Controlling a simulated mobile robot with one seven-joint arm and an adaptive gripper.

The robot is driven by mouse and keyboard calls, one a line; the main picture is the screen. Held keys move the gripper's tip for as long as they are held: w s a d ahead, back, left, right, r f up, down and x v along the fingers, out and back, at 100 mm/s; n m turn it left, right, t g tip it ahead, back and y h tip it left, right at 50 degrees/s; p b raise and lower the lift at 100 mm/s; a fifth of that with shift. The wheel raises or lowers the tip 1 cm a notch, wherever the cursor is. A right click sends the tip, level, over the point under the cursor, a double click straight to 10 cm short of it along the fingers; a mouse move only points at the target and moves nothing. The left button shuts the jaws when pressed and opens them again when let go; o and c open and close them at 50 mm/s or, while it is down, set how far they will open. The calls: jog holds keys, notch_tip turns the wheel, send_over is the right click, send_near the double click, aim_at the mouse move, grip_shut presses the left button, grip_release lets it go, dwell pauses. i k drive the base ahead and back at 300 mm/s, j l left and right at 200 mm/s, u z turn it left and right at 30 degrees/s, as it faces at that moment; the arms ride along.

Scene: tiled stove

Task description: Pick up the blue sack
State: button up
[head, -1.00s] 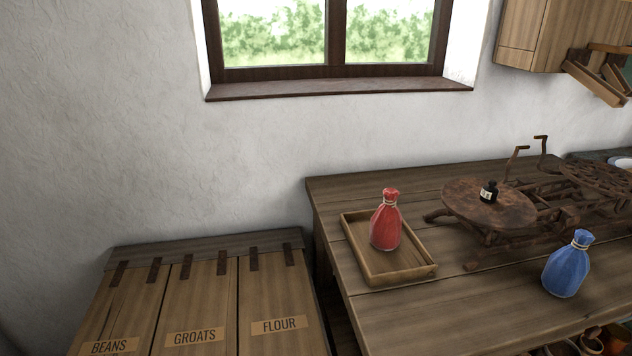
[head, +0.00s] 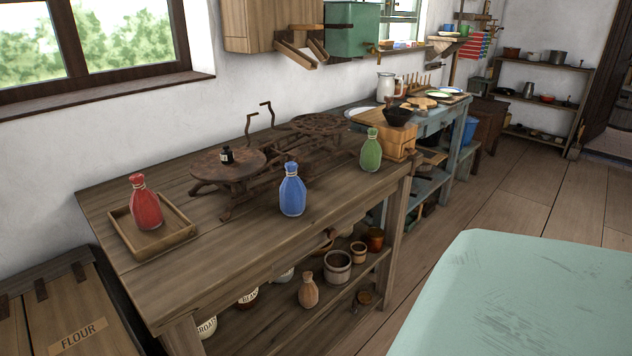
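The blue sack (head: 292,194) stands upright near the front edge of the wooden table (head: 190,265), its neck tied with a light cord. It is in front of the rusty balance scale. A red sack (head: 145,206) stands in a shallow wooden tray (head: 185,234) to its left. A green sack (head: 371,152) stands to its right, near the table's right end. My gripper is not in view.
The rusty scale (head: 205,178) carries a small black weight (head: 227,155) on its left pan. A shelf below holds pots and jars (head: 337,266). A pale green surface (head: 520,300) fills the lower right. Wooden floor (head: 480,212) is clear between.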

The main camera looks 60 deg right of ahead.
aim_at(292, 191)
jog(key=z, duration=1.45)
jog(key=j+z, duration=0.35)
jog(key=j, duration=0.45)
jog(key=i, duration=0.35)
